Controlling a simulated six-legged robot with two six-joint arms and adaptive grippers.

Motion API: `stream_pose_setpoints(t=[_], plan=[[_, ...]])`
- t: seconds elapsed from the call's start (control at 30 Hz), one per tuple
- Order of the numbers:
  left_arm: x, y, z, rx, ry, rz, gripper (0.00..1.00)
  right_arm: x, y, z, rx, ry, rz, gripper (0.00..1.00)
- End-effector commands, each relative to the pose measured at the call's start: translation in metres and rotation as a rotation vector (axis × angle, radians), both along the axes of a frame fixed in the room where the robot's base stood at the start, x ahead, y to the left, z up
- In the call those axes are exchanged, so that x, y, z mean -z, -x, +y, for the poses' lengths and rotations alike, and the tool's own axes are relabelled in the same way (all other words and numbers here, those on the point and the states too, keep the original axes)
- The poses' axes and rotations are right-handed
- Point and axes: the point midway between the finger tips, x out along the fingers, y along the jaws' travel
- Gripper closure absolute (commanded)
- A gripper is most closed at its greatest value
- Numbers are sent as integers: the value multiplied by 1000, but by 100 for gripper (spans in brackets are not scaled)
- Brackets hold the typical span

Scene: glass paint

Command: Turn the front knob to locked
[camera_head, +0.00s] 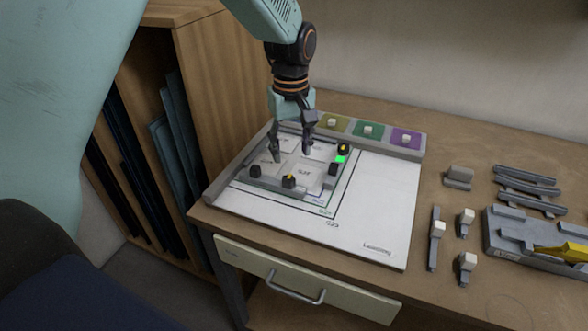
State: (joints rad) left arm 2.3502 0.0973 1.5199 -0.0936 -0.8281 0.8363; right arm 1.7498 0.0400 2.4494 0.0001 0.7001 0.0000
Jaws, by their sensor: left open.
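The front knob (289,181) is a small black knob with a yellow mark, on the near edge of a square grey frame (272,187). The frame lies on a white board (375,205) on the desk. I cannot read the knob's setting. My left gripper (292,151) points down over the frame's pale panel, its two fingers apart and empty, behind the front knob in the picture. Other black knobs sit at the frame's left corner (255,171), right side (333,169) and far right corner (343,149); the last shows yellow. A green patch (340,159) glows between these last two. My right gripper is out of view.
Olive, green and purple squares with pale knobs line a rail (400,150) behind the board. Several white-topped tools (437,232), a grey block (458,177) and a grey holder (520,240) with a yellow piece stand right. A wooden cabinet (222,80) rises left.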

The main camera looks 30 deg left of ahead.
Motion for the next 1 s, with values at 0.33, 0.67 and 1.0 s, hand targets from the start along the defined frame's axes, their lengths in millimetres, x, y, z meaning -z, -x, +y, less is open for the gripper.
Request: stream_pose_setpoints(t=[0.33,0.67,1.0], plan=[[52,5,1,0,0,6,48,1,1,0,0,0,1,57],[75,3,1,0,0,1,48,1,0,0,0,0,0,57],[75,1,0,0,1,2,59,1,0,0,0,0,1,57]])
